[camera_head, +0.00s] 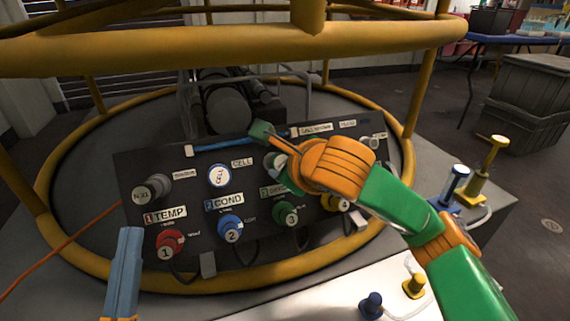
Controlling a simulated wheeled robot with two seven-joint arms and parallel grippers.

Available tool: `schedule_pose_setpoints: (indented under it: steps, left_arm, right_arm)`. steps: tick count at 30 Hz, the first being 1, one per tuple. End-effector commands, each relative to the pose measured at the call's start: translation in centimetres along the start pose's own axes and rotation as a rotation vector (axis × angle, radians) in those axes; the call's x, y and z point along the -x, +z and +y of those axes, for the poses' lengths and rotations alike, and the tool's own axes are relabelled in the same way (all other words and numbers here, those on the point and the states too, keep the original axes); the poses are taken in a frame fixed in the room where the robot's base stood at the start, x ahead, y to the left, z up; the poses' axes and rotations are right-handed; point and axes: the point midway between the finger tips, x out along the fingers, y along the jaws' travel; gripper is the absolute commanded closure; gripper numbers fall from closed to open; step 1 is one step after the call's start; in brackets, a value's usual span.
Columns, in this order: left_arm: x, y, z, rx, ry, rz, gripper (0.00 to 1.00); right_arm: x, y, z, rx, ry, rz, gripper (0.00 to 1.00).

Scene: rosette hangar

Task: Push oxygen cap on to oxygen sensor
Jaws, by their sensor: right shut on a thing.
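My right gripper (274,148) reaches from the right to the upper row of the black panel, above the partly covered green label (272,191). It is shut on a small green and pale round piece (281,166), which looks like the oxygen cap. The orange wrist covers much of it and the spot behind it, so I cannot tell whether it sits on the oxygen sensor. Below the label is the green connector marked 3 (290,213). My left gripper (128,245), with blue fingers, is at the lower left, apart from the panel; its opening is unclear.
The black panel (135,235) also bears a white CELL cap (219,176), a grey knob (152,187), and red (170,242) and blue (231,229) connectors. A yellow ring frame (160,45) surrounds it. Blue and yellow pegs with pale hoses stand at the right.

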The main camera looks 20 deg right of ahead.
Motion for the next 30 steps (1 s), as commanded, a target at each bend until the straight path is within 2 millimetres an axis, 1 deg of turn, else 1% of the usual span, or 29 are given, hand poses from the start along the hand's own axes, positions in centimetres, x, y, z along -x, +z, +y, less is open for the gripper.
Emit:
schedule_pose_setpoints:
  steps: [2, 28, 29, 30]
  left_arm:
    - [0.16, 0.24, 0.01, 0.0, 0.0, 0.0, 1.0]
    - [0.28, 0.41, 0.02, 0.0, 0.0, 0.0, 1.0]
    - [0.28, 0.41, 0.02, 0.0, 0.0, 0.0, 1.0]
    - [0.28, 0.41, 0.02, 0.0, 0.0, 0.0, 1.0]
  right_arm:
    - [-0.27, -0.06, 0.06, 0.0, 0.0, -0.001, 1.0]
    - [-0.42, 0.03, -0.01, -0.001, 0.0, -0.002, 1.0]
    - [-0.42, 0.03, -0.01, -0.001, 0.0, -0.002, 0.43]
    - [-0.42, 0.03, -0.01, -0.001, 0.0, -0.002, 0.32]
